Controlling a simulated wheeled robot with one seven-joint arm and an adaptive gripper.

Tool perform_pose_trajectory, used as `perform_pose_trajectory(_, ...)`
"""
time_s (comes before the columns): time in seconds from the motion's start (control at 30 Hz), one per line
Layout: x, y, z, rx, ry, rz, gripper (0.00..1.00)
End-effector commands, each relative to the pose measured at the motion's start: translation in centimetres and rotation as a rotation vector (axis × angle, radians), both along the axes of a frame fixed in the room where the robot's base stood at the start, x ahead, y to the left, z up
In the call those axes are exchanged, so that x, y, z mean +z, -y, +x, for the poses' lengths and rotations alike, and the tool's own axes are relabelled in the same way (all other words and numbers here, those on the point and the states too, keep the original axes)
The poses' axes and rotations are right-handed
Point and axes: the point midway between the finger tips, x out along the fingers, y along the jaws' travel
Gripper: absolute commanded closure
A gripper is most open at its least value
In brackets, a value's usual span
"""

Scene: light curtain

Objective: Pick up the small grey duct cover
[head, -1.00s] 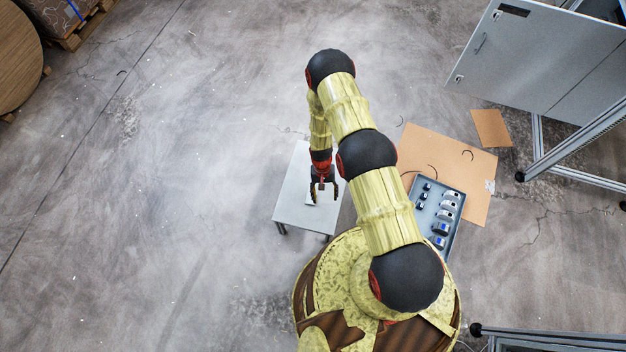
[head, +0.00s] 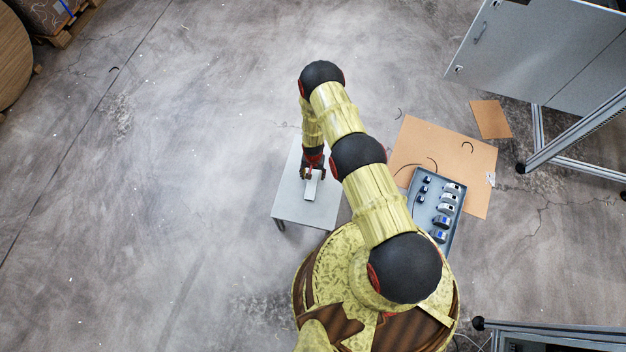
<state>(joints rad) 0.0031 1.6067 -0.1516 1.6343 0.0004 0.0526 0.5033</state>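The small grey duct cover (head: 311,190) is a narrow light-grey piece at the small grey table, slightly slanted in the picture. My gripper (head: 313,175) is over its far end, with one dark finger showing on each side of the cover. Whether the fingers touch it is too small to tell. I also cannot tell whether the cover rests on the tabletop or is just above it. My gripper and wrist hide part of its far end.
The small grey table (head: 290,208) is otherwise bare. A grey tray (head: 433,205) with several small parts stands to the right over brown cardboard (head: 410,145). A grey cabinet (head: 540,60) and metal frame (head: 570,140) are at the right. Open floor lies left.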

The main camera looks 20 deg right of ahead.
Motion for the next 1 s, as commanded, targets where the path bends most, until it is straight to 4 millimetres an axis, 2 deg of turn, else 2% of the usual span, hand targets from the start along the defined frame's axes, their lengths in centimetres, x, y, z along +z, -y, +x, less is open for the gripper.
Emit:
perform_pose_trajectory(0.1,-1.32,0.05,-0.01,-0.001,0.000,0.000,0.44)
perform_pose_trajectory(0.4,-1.48,0.05,0.07,0.000,0.001,0.000,0.44)
perform_pose_trajectory(1.0,-1.48,0.05,0.05,0.000,0.001,0.000,0.77)
